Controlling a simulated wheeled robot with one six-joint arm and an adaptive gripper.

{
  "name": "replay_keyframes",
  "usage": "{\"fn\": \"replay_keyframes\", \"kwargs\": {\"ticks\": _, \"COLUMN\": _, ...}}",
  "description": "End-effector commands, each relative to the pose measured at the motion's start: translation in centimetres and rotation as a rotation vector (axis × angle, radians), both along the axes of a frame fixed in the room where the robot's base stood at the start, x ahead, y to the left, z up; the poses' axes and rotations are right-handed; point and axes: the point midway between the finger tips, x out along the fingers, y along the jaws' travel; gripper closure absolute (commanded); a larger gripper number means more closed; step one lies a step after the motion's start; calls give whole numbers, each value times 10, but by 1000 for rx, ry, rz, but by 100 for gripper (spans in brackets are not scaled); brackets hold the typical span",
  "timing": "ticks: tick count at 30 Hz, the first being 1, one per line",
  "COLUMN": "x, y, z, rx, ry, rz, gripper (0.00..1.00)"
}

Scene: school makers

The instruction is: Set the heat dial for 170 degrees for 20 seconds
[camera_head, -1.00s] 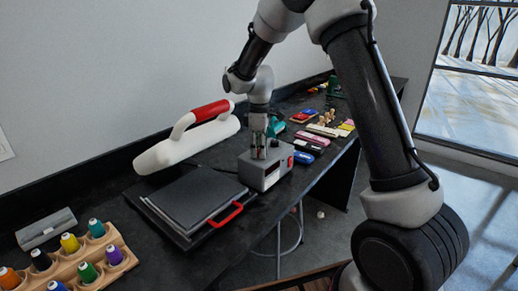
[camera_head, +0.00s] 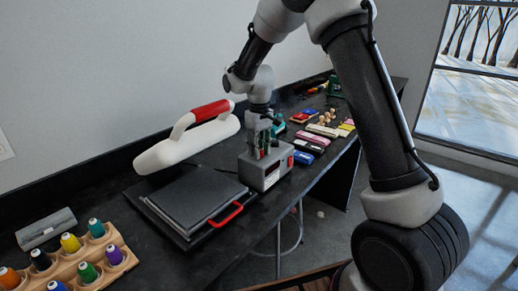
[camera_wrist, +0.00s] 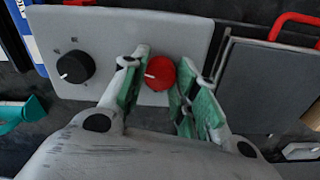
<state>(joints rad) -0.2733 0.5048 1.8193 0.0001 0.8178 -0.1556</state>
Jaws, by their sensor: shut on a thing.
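A grey control box (camera_head: 258,176) stands beside the heat press. In the wrist view its panel (camera_wrist: 185,38) carries a red dial (camera_wrist: 160,73) with a white mark pointing left and a black dial (camera_wrist: 75,66) with a white mark pointing lower left. My gripper (camera_wrist: 168,80) has its green-padded fingers on either side of the red dial and is shut on it. The gripper (camera_head: 263,145) is over the top of the box in the head view. The panel's small markings are too small to read.
The flat heat press (camera_head: 195,196) with a red handle (camera_head: 226,215) is left of the box. Thread spools (camera_head: 96,228) stand at front left. Small coloured items (camera_head: 318,140) lie along the bench at right.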

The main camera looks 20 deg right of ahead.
Motion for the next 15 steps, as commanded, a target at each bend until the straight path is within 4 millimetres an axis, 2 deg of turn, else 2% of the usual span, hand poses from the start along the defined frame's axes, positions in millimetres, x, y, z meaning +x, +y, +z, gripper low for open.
{"fn": "replay_keyframes", "kwargs": {"ticks": 6, "x": 0, "y": 0, "z": 1, "rx": -1, "ry": -1, "rz": -160, "gripper": 94}}
{"fn": "replay_keyframes", "kwargs": {"ticks": 15, "x": 1, "y": 0, "z": 1, "rx": 0, "ry": -2, "rz": -298, "gripper": 94}}
